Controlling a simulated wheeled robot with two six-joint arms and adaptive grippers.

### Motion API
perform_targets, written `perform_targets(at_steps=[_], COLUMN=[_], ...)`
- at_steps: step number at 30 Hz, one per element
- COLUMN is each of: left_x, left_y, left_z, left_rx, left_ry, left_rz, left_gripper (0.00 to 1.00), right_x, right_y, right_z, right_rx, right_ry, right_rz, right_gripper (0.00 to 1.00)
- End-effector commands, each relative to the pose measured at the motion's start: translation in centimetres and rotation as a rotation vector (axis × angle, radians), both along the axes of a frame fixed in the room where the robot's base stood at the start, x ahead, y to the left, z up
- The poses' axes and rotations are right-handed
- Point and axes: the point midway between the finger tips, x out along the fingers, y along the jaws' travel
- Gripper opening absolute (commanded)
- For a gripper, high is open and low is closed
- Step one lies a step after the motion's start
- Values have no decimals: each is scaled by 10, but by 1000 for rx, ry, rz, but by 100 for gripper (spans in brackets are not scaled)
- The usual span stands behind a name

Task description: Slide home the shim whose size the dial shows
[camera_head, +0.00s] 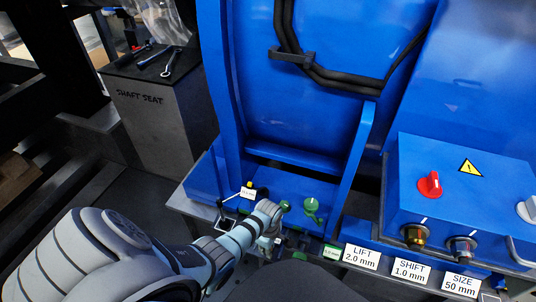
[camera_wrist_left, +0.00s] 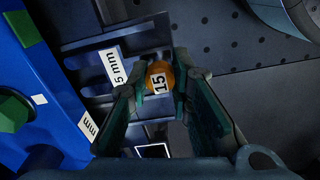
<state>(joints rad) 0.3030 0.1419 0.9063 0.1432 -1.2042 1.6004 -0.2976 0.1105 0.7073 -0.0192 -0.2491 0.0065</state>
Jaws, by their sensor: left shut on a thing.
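In the head view my left arm comes in from the left, and its gripper (camera_head: 264,244) is low at the front edge of the blue motor base (camera_head: 205,178). In the left wrist view the gripper (camera_wrist_left: 160,78) has its two green-padded fingers closed on an orange round-headed piece (camera_wrist_left: 160,67), probably a shim's handle, marked with what reads as 15. Any decimal point is too small to tell. White labels lie beside it; one label (camera_wrist_left: 114,66) ends in "5 mm". The rest of the held piece is hidden. I cannot make out a dial reading. My right gripper is not in view.
Green knobs (camera_head: 312,206) stand on the base behind the gripper. A blue control box (camera_head: 465,190) with a red knob (camera_head: 430,184) is at the right. A grey SHAFT SEAT stand (camera_head: 150,115) holds tools.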

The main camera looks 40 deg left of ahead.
Motion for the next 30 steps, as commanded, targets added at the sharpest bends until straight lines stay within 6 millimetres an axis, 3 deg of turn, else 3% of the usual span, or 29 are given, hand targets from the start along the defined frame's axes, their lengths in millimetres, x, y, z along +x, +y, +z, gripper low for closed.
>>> perform_targets(at_steps=[9,10,14,24,30], left_x=[0,0,0,0,1], left_y=[0,0,0,0,1], left_z=[-5,-5,-4,-2,32], left_rx=[0,0,0,0,2], left_ry=[-1,-1,-1,-1,-6], left_rz=[0,0,0,0,-1], left_gripper=[0,24,43,43,43], right_x=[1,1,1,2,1], right_y=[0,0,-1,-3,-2], right_z=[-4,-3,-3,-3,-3], right_rx=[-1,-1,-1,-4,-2], right_ry=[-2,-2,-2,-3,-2], right_rz=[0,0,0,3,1], right_gripper=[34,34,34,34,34])
